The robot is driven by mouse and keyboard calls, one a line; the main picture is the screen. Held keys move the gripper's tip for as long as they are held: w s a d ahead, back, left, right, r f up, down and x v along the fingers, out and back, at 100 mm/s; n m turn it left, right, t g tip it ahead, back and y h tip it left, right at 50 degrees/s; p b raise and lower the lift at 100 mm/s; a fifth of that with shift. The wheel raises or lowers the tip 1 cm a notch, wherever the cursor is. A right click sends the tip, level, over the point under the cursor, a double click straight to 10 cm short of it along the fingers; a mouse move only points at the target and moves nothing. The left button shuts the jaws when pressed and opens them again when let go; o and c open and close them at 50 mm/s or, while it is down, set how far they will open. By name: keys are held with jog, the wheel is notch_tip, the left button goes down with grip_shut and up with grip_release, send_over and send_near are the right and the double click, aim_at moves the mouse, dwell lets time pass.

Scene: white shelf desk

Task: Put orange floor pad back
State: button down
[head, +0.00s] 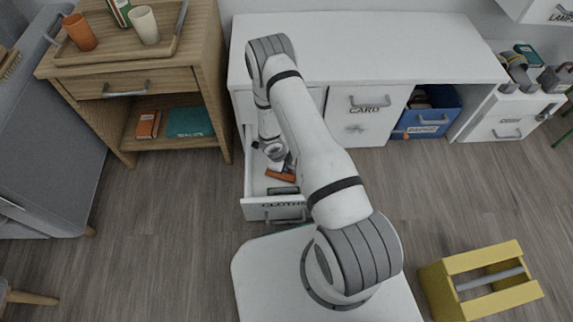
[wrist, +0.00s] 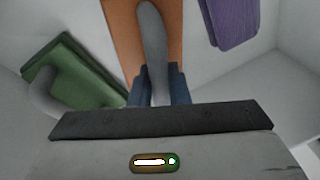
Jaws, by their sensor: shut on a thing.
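The orange floor pad (wrist: 124,35) lies below my gripper in the wrist view, with a grey handle strip running along its middle. My gripper (wrist: 158,97) is shut on that grey handle, its dark fingers on either side of it. In the head view the orange pad (head: 281,176) shows inside the open drawer labelled CLOTHS (head: 276,211), and my gripper is mostly hidden behind my arm. Whether the pad rests on the drawer floor or is slightly raised, I cannot tell.
A green pad (wrist: 80,75) with a grey handle lies left of the orange one, and a purple cloth-like item (wrist: 232,22) lies right. Drawer walls are close around. A yellow crate (head: 437,286) stands on the floor at right. A wooden side table (head: 195,75) stands at left.

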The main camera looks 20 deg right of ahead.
jog(key=shift+f, duration=0.35)
jog(key=c, duration=1.3)
grip_release()
